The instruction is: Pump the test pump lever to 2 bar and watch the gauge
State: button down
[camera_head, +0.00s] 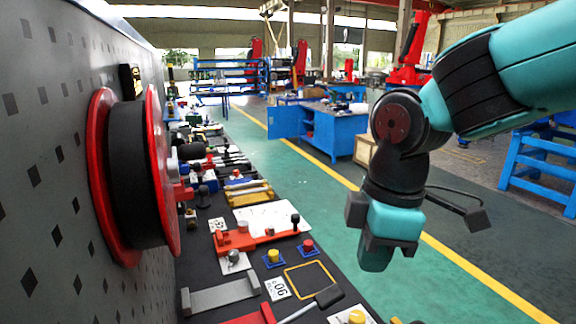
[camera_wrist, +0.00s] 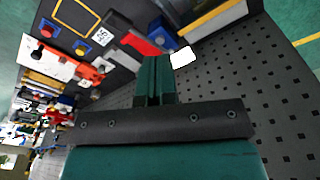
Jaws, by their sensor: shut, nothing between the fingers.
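My gripper (camera_head: 376,258) hangs at the right of the bench in the head view, pointing down, over the green floor side. In the wrist view its two green fingers (camera_wrist: 154,80) are together with nothing between them. A red-orange device with a long bar (camera_head: 257,239) and a black knob lies on a white plate on the bench. It also shows at the upper left of the wrist view (camera_wrist: 70,61). I cannot tell whether it is the test pump. I cannot make out a gauge face or a pump lever. My gripper is apart from everything on the bench.
A large red reel with a black band (camera_head: 129,170) juts from the perforated grey panel (camera_head: 48,230) at the left. Buttons, a yellow-framed mat (camera_head: 308,280), a hammer (camera_head: 322,298) and grey blocks crowd the dark bench. Green floor is free at the right.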

jog(key=s+d+f+m+y, duration=0.1)
jog(key=s+d+m+y, duration=0.2)
jog(key=s+m, duration=0.6)
jog(key=s, duration=0.2)
jog(key=shift+s+d+m, duration=0.2)
jog(key=shift+s+m, duration=0.15)
jog(key=shift+m, duration=0.05)
